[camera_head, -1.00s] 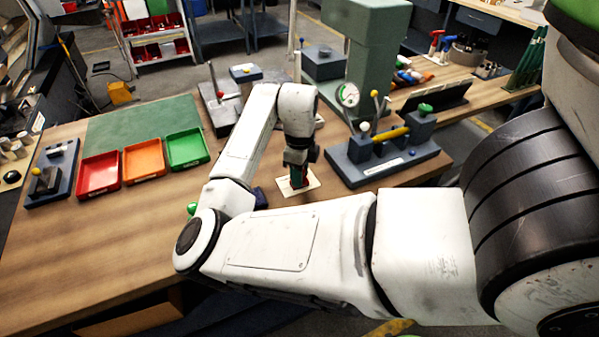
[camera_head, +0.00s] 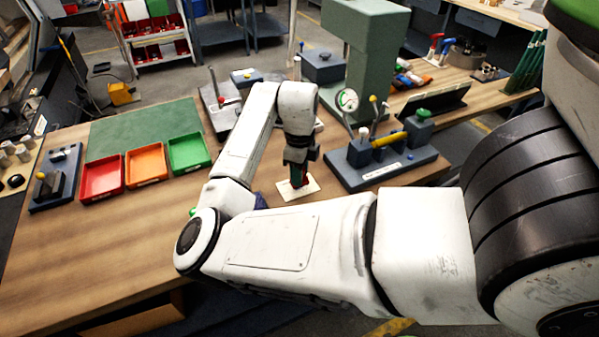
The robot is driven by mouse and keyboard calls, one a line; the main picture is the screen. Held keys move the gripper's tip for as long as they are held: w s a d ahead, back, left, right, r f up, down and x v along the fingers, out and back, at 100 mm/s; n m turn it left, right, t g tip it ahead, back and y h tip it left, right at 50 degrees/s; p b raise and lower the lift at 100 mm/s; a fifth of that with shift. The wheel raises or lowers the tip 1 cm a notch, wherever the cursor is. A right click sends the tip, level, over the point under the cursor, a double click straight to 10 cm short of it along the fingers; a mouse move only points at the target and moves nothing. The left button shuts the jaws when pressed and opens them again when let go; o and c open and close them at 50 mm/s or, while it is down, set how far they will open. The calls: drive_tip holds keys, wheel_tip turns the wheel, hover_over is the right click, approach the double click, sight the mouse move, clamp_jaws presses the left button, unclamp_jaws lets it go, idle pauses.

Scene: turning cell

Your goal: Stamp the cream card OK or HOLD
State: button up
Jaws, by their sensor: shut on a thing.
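The cream card (camera_head: 307,190) lies on the wooden bench in the middle of the view. A green knob (camera_head: 192,211) and a dark blue block (camera_head: 261,201) show partly behind my arm, left of the card.
Red (camera_head: 103,196), orange (camera_head: 146,179) and green (camera_head: 189,169) trays stand at the left by a green mat (camera_head: 145,124). The front left bench is clear.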

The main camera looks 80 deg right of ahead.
drive_tip(key=shift+r+p, duration=1.65)
drive_tip(key=shift+r, duration=0.7)
